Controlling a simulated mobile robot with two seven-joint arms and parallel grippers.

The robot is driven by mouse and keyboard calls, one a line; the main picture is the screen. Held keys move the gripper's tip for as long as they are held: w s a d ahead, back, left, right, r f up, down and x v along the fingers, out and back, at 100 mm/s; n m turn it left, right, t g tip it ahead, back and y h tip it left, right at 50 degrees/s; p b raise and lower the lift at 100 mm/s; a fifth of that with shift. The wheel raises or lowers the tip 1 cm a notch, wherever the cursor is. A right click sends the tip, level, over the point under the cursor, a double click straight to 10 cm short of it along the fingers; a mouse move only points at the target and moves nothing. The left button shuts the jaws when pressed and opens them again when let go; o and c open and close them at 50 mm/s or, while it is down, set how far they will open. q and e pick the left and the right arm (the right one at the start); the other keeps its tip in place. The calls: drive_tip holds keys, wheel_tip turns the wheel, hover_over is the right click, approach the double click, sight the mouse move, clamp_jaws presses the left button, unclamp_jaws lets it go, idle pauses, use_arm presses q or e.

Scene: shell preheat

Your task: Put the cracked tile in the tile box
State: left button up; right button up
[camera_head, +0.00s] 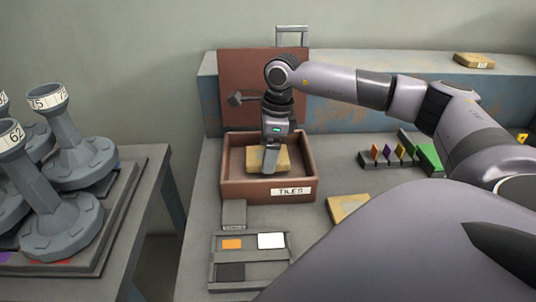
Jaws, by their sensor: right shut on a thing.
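The tile box (238,192) is an open reddish-brown box with a "TILES" label on its front. It stands on the grey workbench, with a brown lid-like panel (236,70) upright behind it. My right gripper (269,168) points down into the box and is shut on a yellowish tile (283,157). The tile shows inside the box outline; I cannot tell whether it touches the bottom. No crack can be made out at this size. My left gripper is not in view.
Another yellowish tile (347,207) lies on the bench right of the box, partly hidden by my arm. A tray (222,285) with coloured cards is in front. A rack (369,160) of coloured pieces stands right. Another yellow block (474,60) lies on the back ledge. Grey pedestals (72,150) stand left.

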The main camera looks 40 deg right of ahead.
drive_tip(key=shift+f, duration=0.7)
drive_tip(key=shift+f, duration=0.2)
drive_tip(key=o, duration=1.1)
drive_tip(key=shift+r, duration=0.1)
drive_tip(key=shift+r, duration=0.25)
wheel_tip(320, 180, up, 12)
drive_tip(key=s+d, duration=0.1)
drive_tip(key=shift+d+f, duration=0.2)
